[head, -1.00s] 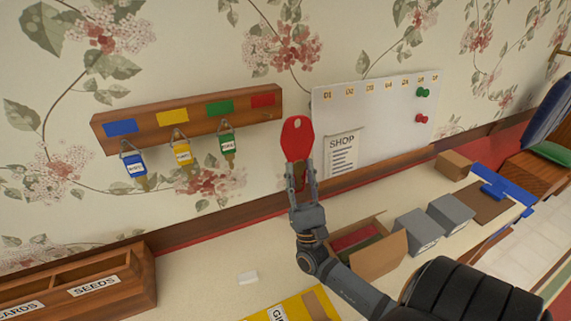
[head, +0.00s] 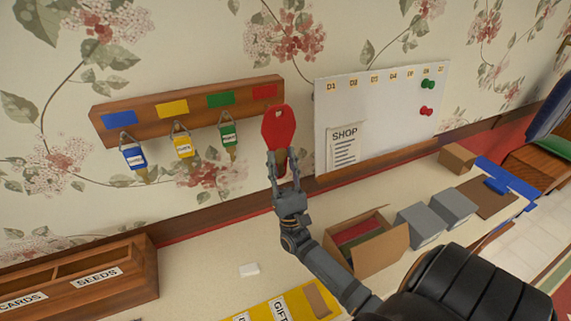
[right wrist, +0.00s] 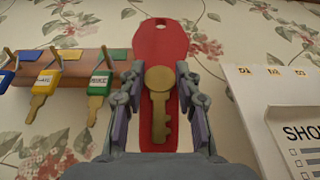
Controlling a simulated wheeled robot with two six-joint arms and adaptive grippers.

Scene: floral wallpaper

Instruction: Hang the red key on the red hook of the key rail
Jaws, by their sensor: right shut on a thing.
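My right gripper (head: 284,162) is shut on the red key and holds it upright in front of the wall. The key's large red tag (head: 278,127), with a hole at its top, overlaps the right end of the wooden key rail (head: 152,128). In the right wrist view the red tag (right wrist: 160,42) and its brass key (right wrist: 159,105) stand between the fingers (right wrist: 160,75). The red label (head: 265,91) shows just above the tag. The red hook is hidden behind the tag. I cannot tell the gap between tag and rail. My left gripper is not in view.
Blue (head: 134,157), yellow (head: 182,147) and green (head: 228,136) tagged keys hang on the other hooks, left of the held key. A white board (head: 385,120) is close on the right. Below are a cardboard box (head: 385,250) and a wooden organiser (head: 140,275).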

